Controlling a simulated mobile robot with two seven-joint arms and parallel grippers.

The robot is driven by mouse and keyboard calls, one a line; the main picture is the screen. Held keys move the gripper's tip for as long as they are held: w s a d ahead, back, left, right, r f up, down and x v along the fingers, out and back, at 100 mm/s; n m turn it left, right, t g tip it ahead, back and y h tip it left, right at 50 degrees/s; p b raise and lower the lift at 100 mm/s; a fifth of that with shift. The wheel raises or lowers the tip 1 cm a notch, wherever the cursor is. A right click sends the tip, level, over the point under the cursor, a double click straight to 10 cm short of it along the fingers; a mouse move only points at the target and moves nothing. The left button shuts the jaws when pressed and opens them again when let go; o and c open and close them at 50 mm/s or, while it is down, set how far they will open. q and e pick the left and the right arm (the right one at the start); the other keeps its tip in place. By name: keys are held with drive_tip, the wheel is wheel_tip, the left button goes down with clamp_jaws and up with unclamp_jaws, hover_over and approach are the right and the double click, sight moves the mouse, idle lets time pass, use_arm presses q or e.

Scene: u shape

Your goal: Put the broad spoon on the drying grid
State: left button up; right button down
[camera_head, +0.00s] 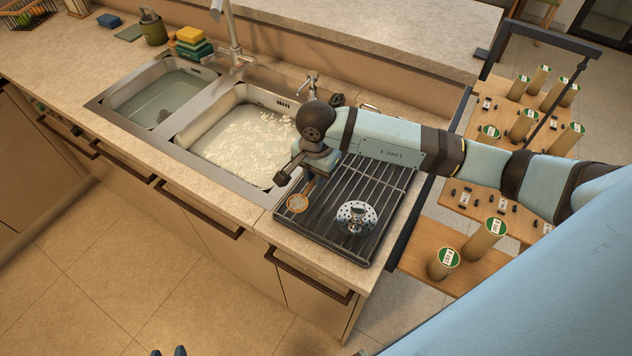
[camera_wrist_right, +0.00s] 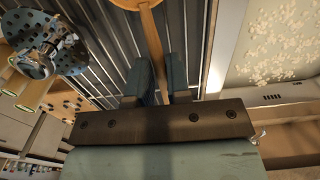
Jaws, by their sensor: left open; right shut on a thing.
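The broad spoon is wooden, and its round head (camera_head: 297,203) shows in the head view over the left edge of the drying grid. In the right wrist view its handle (camera_wrist_right: 152,40) runs between the fingers of my right gripper (camera_wrist_right: 161,72), which is shut on it. In the head view my right gripper (camera_head: 308,174) is above the left part of the dark drying grid (camera_head: 380,190). I cannot tell whether the spoon touches the grid. My left gripper (camera_head: 168,351) shows only its fingertips at the bottom edge, apart and empty.
A perforated metal utensil (camera_head: 357,217) lies on the grid's front part. A wooden rack with several green-topped cylinders (camera_head: 490,240) stands to the right.

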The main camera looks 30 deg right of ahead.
sight(316, 192)
wheel_tip(316, 192, down, 4)
drive_tip(key=shift+f+p, duration=0.1)
drive_tip(key=shift+p, duration=0.2)
drive_tip(key=shift+f+b, duration=0.15)
drive_tip(key=shift+b, duration=0.15)
drive_tip(key=c, duration=1.1)
unclamp_jaws()
